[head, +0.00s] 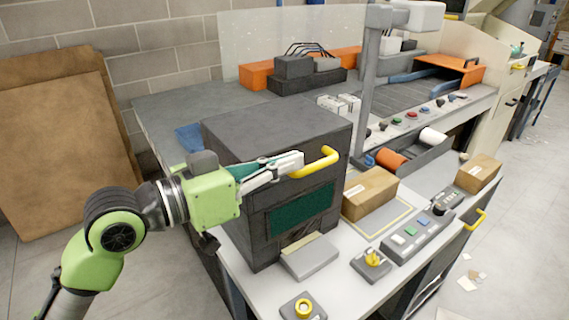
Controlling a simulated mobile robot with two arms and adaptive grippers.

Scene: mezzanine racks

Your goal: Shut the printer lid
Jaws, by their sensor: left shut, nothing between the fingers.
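The printer (244,219) is a dark grey box on the white bench, with a green panel (303,209) on its front and a tray at its foot. Its lid (275,127) is the dark top, which looks down and level; a small gap cannot be ruled out. A yellow handle (318,165) sticks out at the upper front edge. My left gripper (298,161) is shut and empty, with its fingertips at the left end of the handle. I cannot tell whether they touch. The arm hides part of the printer's upper front. My right gripper is not in view.
A cardboard box (370,194) stands right of the printer. A button panel (419,237) and a yellow-knobbed switch (371,264) lie on the bench front. A grey post (368,95) rises behind the box. Orange and white rolls (391,159) sit beyond. Open floor lies at right.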

